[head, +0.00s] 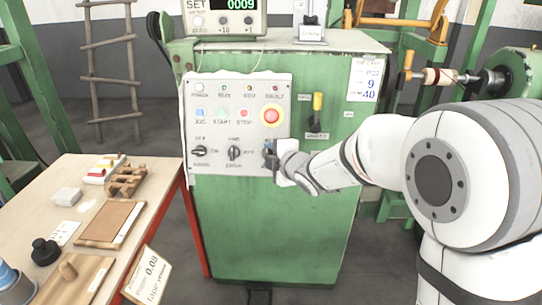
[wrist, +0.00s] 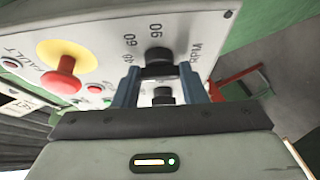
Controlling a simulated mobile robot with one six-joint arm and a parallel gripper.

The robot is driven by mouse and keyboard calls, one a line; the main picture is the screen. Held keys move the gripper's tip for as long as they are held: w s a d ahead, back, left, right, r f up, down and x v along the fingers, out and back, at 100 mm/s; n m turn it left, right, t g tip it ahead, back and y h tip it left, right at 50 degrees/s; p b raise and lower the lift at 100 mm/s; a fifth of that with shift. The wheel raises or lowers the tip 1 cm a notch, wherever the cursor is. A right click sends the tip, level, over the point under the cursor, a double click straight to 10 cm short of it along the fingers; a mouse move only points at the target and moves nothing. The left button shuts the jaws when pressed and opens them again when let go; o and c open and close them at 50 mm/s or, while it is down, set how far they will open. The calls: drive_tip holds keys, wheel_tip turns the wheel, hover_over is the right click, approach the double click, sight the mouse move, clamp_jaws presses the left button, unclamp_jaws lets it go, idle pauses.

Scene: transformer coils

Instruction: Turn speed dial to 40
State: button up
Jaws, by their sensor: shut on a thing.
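The speed dial (wrist: 158,56) is a black knob on the pale control panel, with 40, 60 and 90 printed around it and "RPM" beside it in the wrist view. My gripper (wrist: 160,76) has its two blue fingers on either side of the knob and is shut on it. In the head view my gripper (head: 276,160) is at the lower right corner of the control panel (head: 212,95) and hides most of the dial. I cannot tell which number the dial points to.
A red mushroom button (head: 271,115) on a yellow disc sits just above the dial. Two black selector knobs, one here (head: 234,153), are to its left. A card (head: 365,80) reading 9 and 40 is on the green cabinet (head: 270,235). A workbench (head: 150,185) stands at left.

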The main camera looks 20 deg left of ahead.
drive_tip(key=shift+f, duration=0.1)
drive_tip(key=o, duration=1)
drive_tip(key=shift+d, duration=0.1)
drive_tip(key=v, duration=0.7)
drive_tip(key=shift+s+d, duration=0.25)
drive_tip(key=shift+d+r, duration=0.1)
drive_tip(key=shift+r, duration=0.15)
